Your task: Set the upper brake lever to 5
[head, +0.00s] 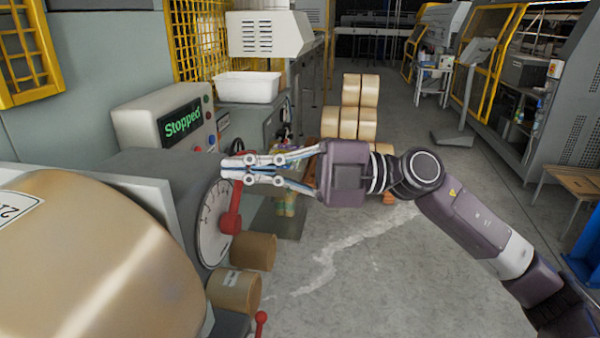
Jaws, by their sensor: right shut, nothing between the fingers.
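The upper brake lever (234,207) is red and has a round red hub on a white dial (209,235) on the grey machine's side. It points roughly upward, and its upper part is partly hidden behind my right gripper's fingers. The dial's marks are too small to read, so I cannot tell the lever's setting. My right gripper (226,168) comes in from the right, its fingers shut and empty, pointing left across the lever's upper part. I cannot tell whether they touch it. My left gripper is not in view.
A big tan roll (95,265) fills the lower left. Smaller brown rolls (235,290) sit below the dial, with a lower red lever (261,322). A control box (165,118) reads "Stopped". Stacked rolls (350,122) stand behind my right arm.

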